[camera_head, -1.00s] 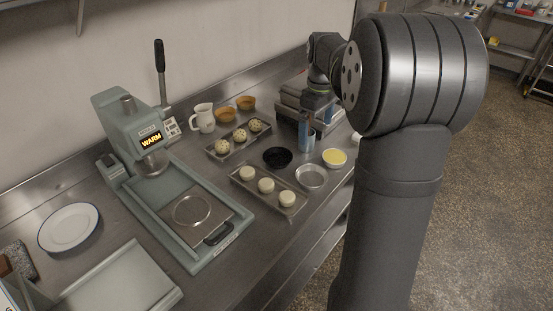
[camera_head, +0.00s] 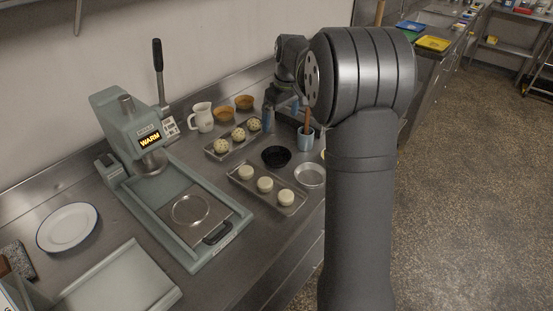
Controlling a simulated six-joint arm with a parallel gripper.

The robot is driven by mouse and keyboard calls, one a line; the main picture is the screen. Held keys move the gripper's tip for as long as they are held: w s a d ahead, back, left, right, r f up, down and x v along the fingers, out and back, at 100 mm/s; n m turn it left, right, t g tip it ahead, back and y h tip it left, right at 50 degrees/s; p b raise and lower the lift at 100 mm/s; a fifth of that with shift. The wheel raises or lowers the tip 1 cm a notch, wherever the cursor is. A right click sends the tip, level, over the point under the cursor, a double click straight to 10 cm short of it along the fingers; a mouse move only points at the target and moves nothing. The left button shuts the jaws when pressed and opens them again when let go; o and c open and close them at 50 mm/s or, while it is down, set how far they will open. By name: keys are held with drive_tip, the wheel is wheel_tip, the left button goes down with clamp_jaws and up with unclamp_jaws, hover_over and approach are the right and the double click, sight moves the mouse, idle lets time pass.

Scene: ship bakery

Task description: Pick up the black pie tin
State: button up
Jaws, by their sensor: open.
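The black pie tin (camera_head: 276,157) is a round, shallow, dark dish on the steel counter, between two metal trays and a silver tin. It looks empty and is in full view. My gripper (camera_head: 283,115) is open, beyond and above the black tin, apart from it. Its fingers are small in the picture and partly hard to make out against the counter.
A blue-grey cup with a wooden handle (camera_head: 305,140) stands right of the tin. A silver tin (camera_head: 309,175) and a tray (camera_head: 238,178) of pale dough rounds lie nearer. A tray of speckled balls (camera_head: 213,154) is at left, beside a white jug (camera_head: 202,117). The press (camera_head: 125,120) stands further left.

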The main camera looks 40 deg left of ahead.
hover_over(276, 159)
drive_tip(key=f, duration=1)
drive_tip(key=shift+d, duration=0.25)
drive_tip(key=shift+f, duration=2.6)
drive_tip(key=c, duration=0.7)
drive_tip(key=shift+r, duration=0.1)
